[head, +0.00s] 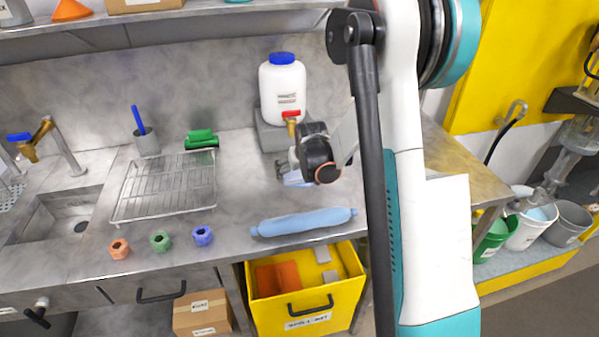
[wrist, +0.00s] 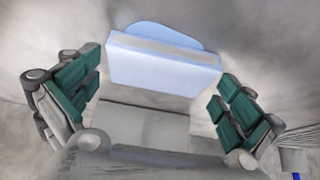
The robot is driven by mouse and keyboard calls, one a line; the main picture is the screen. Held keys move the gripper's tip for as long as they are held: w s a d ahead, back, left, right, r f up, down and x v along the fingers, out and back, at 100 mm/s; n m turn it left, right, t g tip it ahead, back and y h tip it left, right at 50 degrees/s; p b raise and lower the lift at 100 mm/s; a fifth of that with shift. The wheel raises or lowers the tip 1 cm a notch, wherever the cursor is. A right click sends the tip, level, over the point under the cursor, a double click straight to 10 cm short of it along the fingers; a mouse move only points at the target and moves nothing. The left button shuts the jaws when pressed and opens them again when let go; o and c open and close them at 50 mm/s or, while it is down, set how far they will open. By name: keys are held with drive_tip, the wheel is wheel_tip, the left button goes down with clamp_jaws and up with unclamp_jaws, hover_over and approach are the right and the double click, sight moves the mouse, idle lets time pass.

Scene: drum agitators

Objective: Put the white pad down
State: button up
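The white pad (wrist: 163,68), tinted pale blue, is a flat-sided block in the wrist view. It lies between and just past the fingertips of my gripper (wrist: 162,82). The fingers with green pads stand wide apart at the pad's two ends. I cannot tell whether they touch it. A pale blue rounded patch (wrist: 158,33) shows behind the pad. In the head view my gripper (head: 292,178) is low over the steel counter, in front of the white jug (head: 283,88). The pad is mostly hidden there.
A pale blue roll (head: 304,221) lies at the counter's front edge. A wire rack (head: 168,186) and several coloured nuts (head: 160,241) are to the left. The jug's red-handled tap (head: 291,117) is close behind my gripper. An open yellow bin (head: 304,312) stands below.

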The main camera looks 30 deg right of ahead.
drive_tip(key=shift+r, duration=0.15)
drive_tip(key=shift+s+r, duration=0.15)
drive_tip(key=shift+r, duration=0.15)
drive_tip(key=p+v, duration=0.3)
drive_tip(key=v, duration=0.8)
drive_tip(key=shift+s+a+r, duration=0.1)
drive_tip(key=shift+a, duration=0.05)
idle(2.8)
